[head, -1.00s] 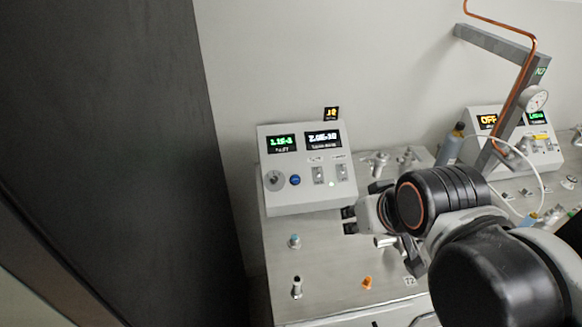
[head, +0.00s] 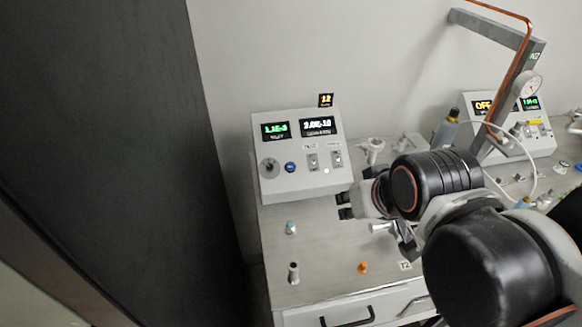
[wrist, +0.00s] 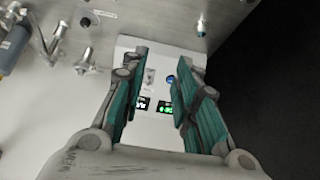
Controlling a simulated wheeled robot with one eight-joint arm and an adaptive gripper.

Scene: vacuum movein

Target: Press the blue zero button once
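My gripper (head: 345,206) is at the box's lower right corner in the head view, apart from the button. In the wrist view its teal-padded fingers (wrist: 160,60) are spread with nothing between them, and the box shows beyond them. No contact with the button shows.
The bench top (head: 325,250) has a blue-capped post (head: 291,228), a metal post (head: 294,273) and an orange piece (head: 363,267). A bottle (head: 446,130) and a second box (head: 545,140) stand right. A dark panel (head: 110,150) fills the left.

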